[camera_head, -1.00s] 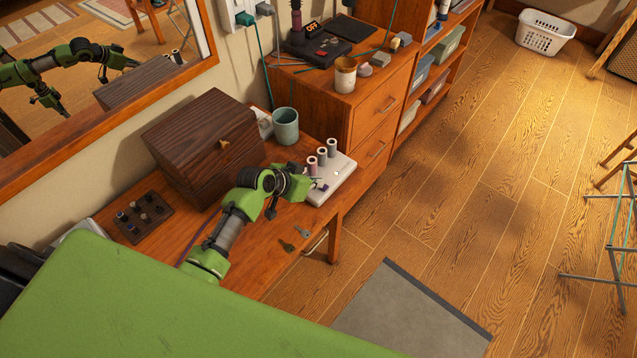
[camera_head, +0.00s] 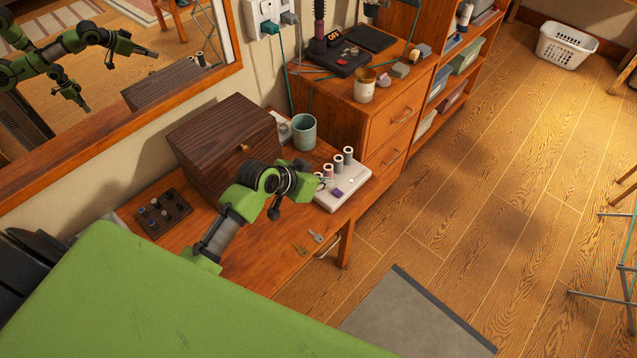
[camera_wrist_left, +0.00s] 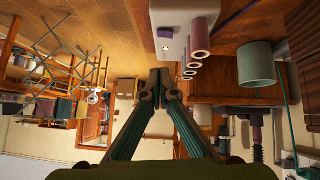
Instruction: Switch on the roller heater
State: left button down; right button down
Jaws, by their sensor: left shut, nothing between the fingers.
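The white roller heater (camera_head: 356,180) sits at the right end of the wooden desk, with several pink and grey rollers (camera_head: 348,156) standing in a row along its back. A small dark purple piece shows on its top near the front. In the left wrist view the heater (camera_wrist_left: 176,15) is at the top, with a small pale button-like spot on its face. My left gripper (camera_head: 322,184) is at the heater's left edge in the head view; contact cannot be told. Its fingers (camera_wrist_left: 158,76) are shut and empty in the wrist view. My right gripper is not directly in view.
A wooden box (camera_head: 222,140) and a teal mug (camera_head: 303,132) stand behind my arm. Keys (camera_head: 316,237) lie at the desk's front edge. A dark rack (camera_head: 163,211) is at left. A black device (camera_head: 347,60) reading OFF stands on the drawer cabinet (camera_head: 392,125).

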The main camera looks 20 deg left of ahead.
pick_arm(q)
jog(key=shift+d+v, duration=0.15)
jog(key=shift+v, duration=0.9)
jog(key=shift+d+v, duration=0.1)
jog(key=shift+v, duration=0.9)
jog(key=shift+s, duration=0.15)
jog(key=shift+f, duration=0.1)
